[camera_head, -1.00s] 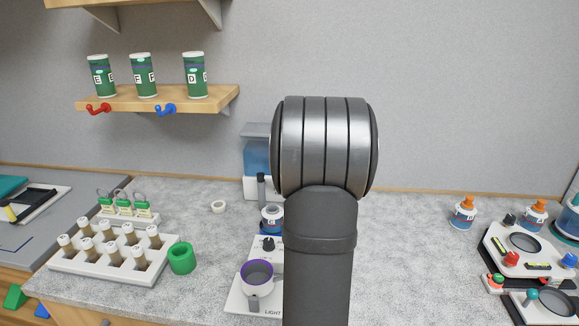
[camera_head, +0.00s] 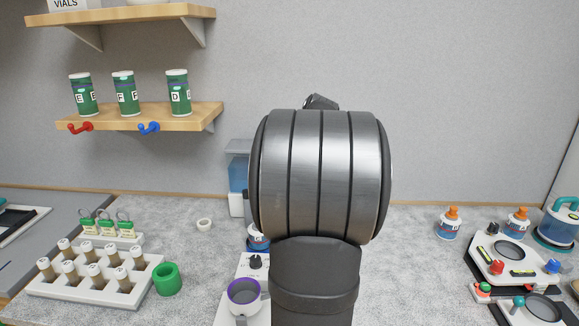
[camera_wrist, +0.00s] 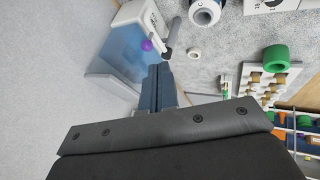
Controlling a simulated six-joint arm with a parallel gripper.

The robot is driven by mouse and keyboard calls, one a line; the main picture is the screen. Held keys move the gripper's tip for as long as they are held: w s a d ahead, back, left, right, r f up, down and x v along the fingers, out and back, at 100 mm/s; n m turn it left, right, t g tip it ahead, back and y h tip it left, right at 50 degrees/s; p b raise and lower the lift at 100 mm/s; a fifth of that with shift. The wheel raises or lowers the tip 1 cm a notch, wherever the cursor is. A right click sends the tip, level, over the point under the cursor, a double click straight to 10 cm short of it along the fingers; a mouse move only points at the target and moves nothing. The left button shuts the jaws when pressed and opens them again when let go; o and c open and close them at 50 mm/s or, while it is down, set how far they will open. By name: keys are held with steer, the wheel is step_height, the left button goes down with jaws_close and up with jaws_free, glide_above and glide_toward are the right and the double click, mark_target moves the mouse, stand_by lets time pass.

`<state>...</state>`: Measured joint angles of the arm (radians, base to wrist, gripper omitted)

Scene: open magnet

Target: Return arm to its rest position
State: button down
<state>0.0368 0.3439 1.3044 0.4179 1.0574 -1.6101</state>
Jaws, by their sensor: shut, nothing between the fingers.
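My gripper (camera_wrist: 160,75) shows in the wrist view with its dark fingers together and nothing between them. It points toward a clear blue tank with a white base (camera_wrist: 135,45), apart from or in front of it; the gap is hard to judge. In the head view my dark arm fills the middle and hides the gripper. The blue tank (camera_head: 237,185) shows partly behind my arm there.
A vial rack (camera_head: 95,280), a green ring (camera_head: 167,279) and a white ring (camera_head: 204,224) stand left on the counter. A purple-rimmed cup (camera_head: 244,292) is close to my arm. A shelf (camera_head: 150,117) holds green canisters. Orange-capped bottles (camera_head: 448,224) and a device (camera_head: 508,255) stand right.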

steer(key=w+r+x, duration=0.1)
steer(key=w+x, duration=0.1)
steer(key=x, duration=1)
steer(key=shift+a, duration=0.5)
steer(key=shift+w+f, duration=0.1)
